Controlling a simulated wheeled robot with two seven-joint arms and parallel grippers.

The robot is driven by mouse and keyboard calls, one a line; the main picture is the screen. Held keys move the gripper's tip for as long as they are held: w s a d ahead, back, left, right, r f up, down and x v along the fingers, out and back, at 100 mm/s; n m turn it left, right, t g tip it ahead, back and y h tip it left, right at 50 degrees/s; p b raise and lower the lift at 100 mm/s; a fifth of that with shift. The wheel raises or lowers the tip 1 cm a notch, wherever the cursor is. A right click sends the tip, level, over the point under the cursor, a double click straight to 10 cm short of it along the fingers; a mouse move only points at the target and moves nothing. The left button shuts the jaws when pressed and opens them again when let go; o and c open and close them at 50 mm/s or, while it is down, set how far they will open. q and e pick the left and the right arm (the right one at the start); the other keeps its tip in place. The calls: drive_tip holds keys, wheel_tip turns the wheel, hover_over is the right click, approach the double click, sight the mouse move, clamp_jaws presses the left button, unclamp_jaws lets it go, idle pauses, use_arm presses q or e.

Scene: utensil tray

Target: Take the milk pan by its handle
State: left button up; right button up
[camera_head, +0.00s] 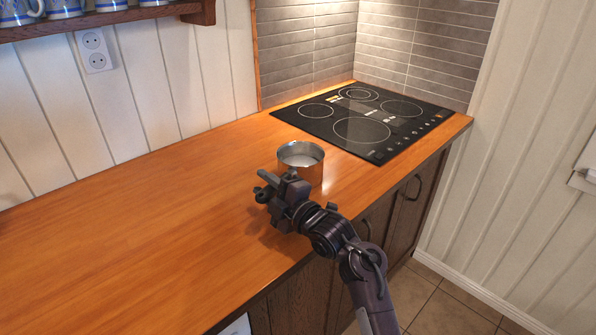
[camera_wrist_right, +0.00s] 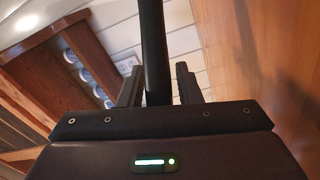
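The milk pan (camera_head: 303,170) is a small shiny metal pot standing upright on the wooden counter, just in front of the hob. My right gripper (camera_head: 268,185) is at the pan's near left side, low over the counter, and hides the handle in the head view. In the right wrist view a dark straight bar, which looks like the pan's handle (camera_wrist_right: 153,45), runs down between the two fingers of my right gripper (camera_wrist_right: 160,82). The fingers look open, with narrow gaps beside the bar. My left gripper is not in view.
The black hob (camera_head: 365,118) lies behind and right of the pan. The wooden counter (camera_head: 130,220) is clear to the left. A shelf (camera_head: 110,17) with several blue-and-white cups hangs at the upper left. The counter's front edge is below my right arm.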

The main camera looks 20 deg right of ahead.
clamp_jaws()
drive_tip(key=shift+r, duration=0.1)
